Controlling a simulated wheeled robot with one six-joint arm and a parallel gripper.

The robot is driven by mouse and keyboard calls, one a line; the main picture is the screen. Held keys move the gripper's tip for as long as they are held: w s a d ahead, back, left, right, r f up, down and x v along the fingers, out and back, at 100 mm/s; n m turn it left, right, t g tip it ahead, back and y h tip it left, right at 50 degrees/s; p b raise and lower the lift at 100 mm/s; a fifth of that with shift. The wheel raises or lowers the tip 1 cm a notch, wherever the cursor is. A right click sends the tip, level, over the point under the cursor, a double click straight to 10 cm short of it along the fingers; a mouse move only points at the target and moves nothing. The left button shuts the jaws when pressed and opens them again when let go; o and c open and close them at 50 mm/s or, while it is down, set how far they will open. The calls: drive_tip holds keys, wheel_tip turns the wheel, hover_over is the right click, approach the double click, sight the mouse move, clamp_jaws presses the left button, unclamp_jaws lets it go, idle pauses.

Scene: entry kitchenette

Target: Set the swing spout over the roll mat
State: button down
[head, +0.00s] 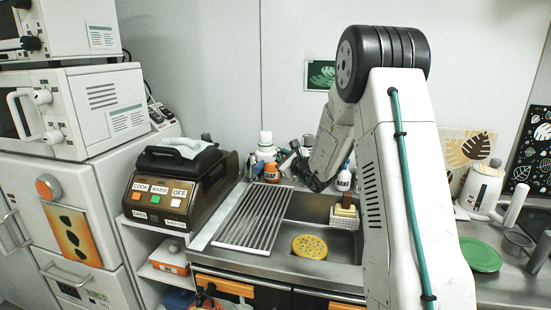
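The roll mat (255,217), a grey slatted panel, lies across the left part of the sink. The open part of the basin (312,232) shows to its right. I cannot clearly make out the swing spout; the area behind the sink is partly covered by my arm and crowded with dark shapes. My arm reaches over the right side of the sink and bends down toward the back edge. My gripper (312,178) is a small dark shape at the end of the arm, near the sink's back rim. Its fingers are too small to read, and I cannot tell whether it touches anything.
A yellow perforated disc (309,246) lies in the basin. A caddy with a sponge (345,212) hangs at its right wall. Soap bottles (266,150) stand behind. A brown appliance (178,180) is left; a green plate (480,254) and white kettle (482,187) are right.

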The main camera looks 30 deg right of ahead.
drive_tip(key=shift+w+a+m+h, duration=0.15)
drive_tip(key=shift+w+m+h, duration=0.15)
drive_tip(key=shift+w+h, duration=0.2)
drive_tip(key=c, duration=1.3)
unclamp_jaws()
drive_tip(key=shift+w, duration=0.1)
drive_tip(key=shift+o, duration=0.2)
drive_tip(key=shift+s, duration=0.5)
drive_tip(key=s, duration=0.7)
